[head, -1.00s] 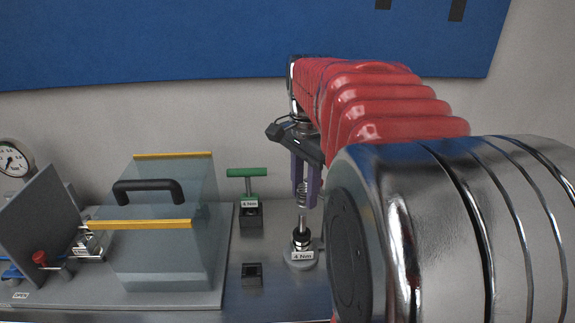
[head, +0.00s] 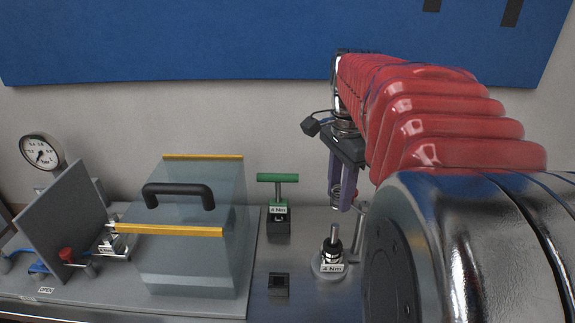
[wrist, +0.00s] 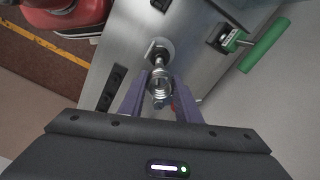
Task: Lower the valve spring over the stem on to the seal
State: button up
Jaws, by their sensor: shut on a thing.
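My gripper (head: 341,203) is shut on the valve spring (head: 336,194), a small silver coil hanging between the purple fingers. The valve stem (head: 333,232) stands upright below it in the head view, with the dark seal (head: 333,246) around its lower part. The spring is above the stem tip and apart from it, slightly to its right in the picture. In the wrist view the spring (wrist: 160,88) is end-on between the fingertips, and the stem and seal (wrist: 157,52) show just beyond it. The spring's far end is hidden.
A green T-handle tool (head: 277,178) stands in a block to the left, with an empty dark socket block (head: 278,284) in front. A clear box (head: 190,260) with a black handle and a gauge (head: 40,152) are further left.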

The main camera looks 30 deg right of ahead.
send_over(335, 225)
jog(key=shift+f, duration=2.55)
jog(key=shift+f, duration=3.8)
dwell(0.5)
jog(key=o, duration=1.1)
jog(key=shift+o, duration=0.2)
